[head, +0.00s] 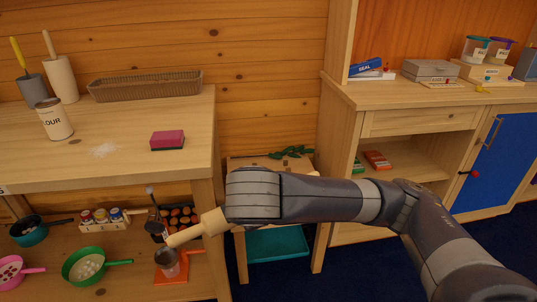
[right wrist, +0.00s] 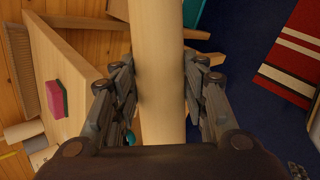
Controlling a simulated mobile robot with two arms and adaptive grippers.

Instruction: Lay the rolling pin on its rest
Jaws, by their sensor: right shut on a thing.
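The rolling pin (right wrist: 158,60) is a pale wooden cylinder between the two fingers of my right gripper (right wrist: 160,85) in the right wrist view. The fingers are shut on its barrel from both sides. I cannot make out the rolling pin's rest in either view. My left gripper is not in view.
The wooden table (head: 125,172) bears a wicker basket (head: 145,86), a flour canister (head: 54,119) and a pink-green sponge (head: 167,140). Pans and an orange board (head: 190,268) sit below. A cabinet (head: 490,165) stands right.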

